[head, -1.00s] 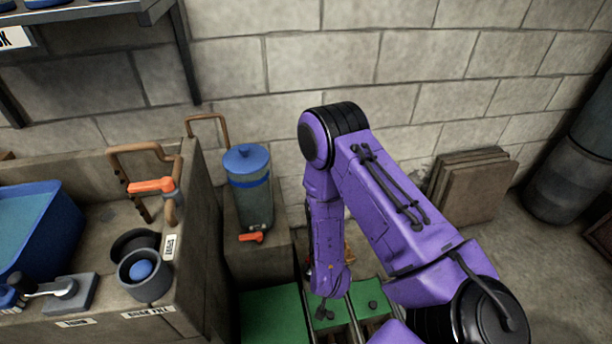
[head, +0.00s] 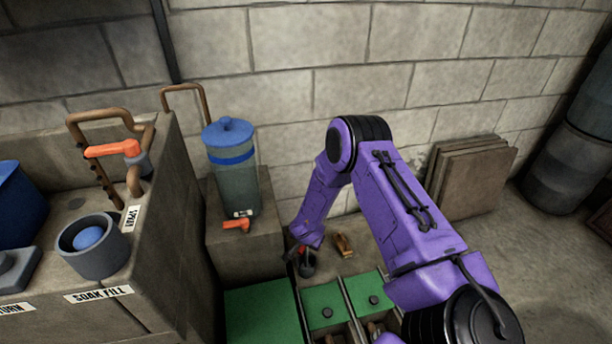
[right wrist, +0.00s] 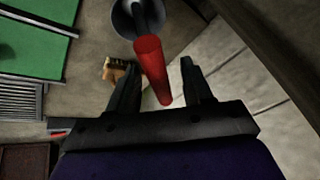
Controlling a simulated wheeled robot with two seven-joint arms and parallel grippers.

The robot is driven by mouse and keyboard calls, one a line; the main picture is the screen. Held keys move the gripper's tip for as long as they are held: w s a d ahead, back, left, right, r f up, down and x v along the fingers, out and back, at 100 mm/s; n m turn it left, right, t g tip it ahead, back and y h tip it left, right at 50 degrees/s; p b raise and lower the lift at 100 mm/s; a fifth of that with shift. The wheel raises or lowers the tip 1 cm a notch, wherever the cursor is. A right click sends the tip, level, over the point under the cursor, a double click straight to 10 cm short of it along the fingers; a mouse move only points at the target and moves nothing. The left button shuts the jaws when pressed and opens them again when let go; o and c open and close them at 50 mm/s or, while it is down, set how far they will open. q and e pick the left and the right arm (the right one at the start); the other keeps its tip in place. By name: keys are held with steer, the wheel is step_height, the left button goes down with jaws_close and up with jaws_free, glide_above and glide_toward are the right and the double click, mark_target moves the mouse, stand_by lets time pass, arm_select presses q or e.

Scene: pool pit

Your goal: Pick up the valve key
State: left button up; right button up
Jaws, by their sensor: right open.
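A red bar (right wrist: 151,68), which looks like the valve key's handle, rises from a round grey cup-like piece (right wrist: 128,18) in the right wrist view. Its lower end is partly hidden there. In the head view a small red part (head: 302,250) shows above a dark round piece (head: 308,267) on the floor beside the green panels, mostly covered by my arm. My right gripper (right wrist: 158,75) is open, with one finger on each side of the red bar. I see no clear contact. My left gripper is not in view.
A brown brush-like item (head: 343,245) lies on the floor nearby, close to the wall. Green panels (head: 262,315) cover the floor in front. A blue-lidded tank (head: 232,175) stands on a concrete block to the left. Boards (head: 468,178) lean against the wall.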

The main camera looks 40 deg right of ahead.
jaws_close()
